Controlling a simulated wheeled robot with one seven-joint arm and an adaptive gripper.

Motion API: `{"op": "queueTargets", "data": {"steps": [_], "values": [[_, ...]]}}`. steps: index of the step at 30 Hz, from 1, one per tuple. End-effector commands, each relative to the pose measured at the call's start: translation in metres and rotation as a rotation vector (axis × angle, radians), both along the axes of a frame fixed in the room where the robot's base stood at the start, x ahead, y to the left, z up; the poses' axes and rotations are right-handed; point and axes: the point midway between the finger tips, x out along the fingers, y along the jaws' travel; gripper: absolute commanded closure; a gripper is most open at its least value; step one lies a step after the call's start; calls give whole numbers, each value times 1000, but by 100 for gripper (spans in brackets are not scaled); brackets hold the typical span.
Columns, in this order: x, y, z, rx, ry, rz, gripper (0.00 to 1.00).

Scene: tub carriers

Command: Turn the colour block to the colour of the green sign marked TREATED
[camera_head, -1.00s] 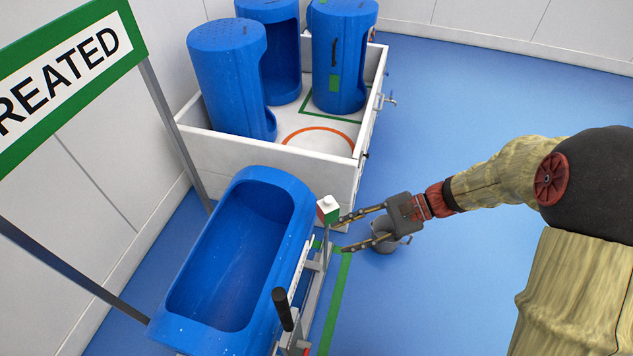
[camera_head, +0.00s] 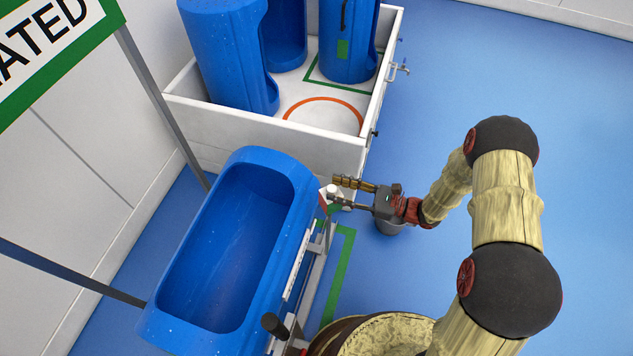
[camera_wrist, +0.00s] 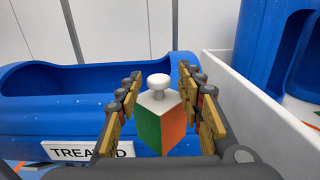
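The colour block (camera_wrist: 161,127) has a white top with a round white knob. In the wrist view it shows a green face on the left and an orange face on the right. My gripper (camera_head: 337,190) is open, with one finger on each side of the block; contact is not clear. The green-bordered sign (camera_head: 50,45) stands at the upper left of the head view, its word partly cut off. A TREATED label (camera_wrist: 90,151) is on the tub.
A white walled bin (camera_head: 270,138) holding several upright blue tubs (camera_head: 228,55) stands behind the blue tub. A dark-gripped lever (camera_head: 275,326) rises at the carrier's near end. The blue floor to the right is open.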

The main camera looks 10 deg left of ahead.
Motion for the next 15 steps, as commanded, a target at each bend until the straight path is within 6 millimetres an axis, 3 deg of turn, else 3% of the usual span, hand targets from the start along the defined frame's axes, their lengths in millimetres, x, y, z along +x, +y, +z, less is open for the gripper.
{"op": "queueTargets", "data": {"steps": [9, 15], "values": [[5, 49, -2, 0, -1, 7, 63], [8, 63, -1, -1, -1, 4, 63]]}}
